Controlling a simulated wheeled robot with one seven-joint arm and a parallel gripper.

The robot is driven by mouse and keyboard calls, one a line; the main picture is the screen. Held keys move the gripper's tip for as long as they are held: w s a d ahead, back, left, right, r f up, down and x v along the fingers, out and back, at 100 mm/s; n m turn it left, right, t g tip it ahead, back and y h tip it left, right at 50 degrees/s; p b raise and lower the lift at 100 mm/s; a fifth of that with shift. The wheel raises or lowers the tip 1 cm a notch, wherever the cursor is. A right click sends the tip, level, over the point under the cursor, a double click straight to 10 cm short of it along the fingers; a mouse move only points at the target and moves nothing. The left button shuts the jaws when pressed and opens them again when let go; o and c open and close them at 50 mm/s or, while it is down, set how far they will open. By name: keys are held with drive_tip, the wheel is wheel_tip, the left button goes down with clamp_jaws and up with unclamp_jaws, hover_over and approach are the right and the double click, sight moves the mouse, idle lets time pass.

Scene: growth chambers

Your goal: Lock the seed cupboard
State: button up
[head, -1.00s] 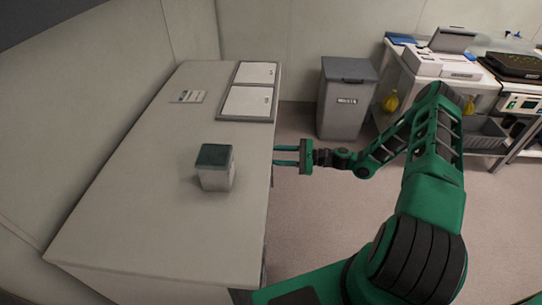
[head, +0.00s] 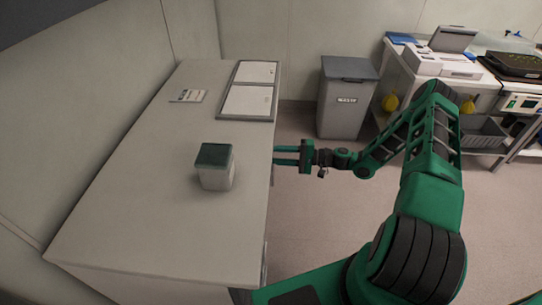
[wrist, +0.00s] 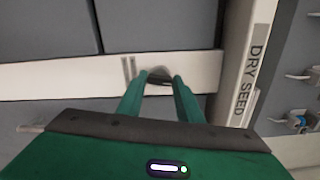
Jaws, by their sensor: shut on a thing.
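My gripper (head: 286,155) is at the right edge of the long pale cabinet in the head view. In the wrist view its two green fingers (wrist: 161,80) are shut on a small grey and dark rounded piece (wrist: 160,73), perhaps a key or lock part; the fingers hide most of it. This piece is against a white horizontal band (wrist: 60,75) between grey panels (wrist: 160,25) on the cupboard front. A white upright strip (wrist: 240,60) beside it reads "DRY SEED". The cupboard front is hidden in the head view.
A lidded box (head: 215,167) and a small card (head: 187,96) lie on the cabinet top (head: 140,190), with two framed white panels (head: 248,101) behind. A waste bin (head: 346,97) stands beyond. Hooks (wrist: 300,75) show at the wrist view's right.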

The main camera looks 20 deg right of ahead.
drive_tip(key=shift+w+d+n, duration=0.1)
drive_tip(key=shift+d+n, duration=0.05)
drive_tip(key=shift+n, duration=0.95)
drive_tip(key=o, duration=1)
drive_tip(key=shift+o, duration=0.2)
drive_tip(key=v, duration=1)
drive_tip(key=shift+s+d, duration=0.2)
drive_tip(key=shift+d, duration=0.1)
drive_tip(key=shift+f, duration=0.1)
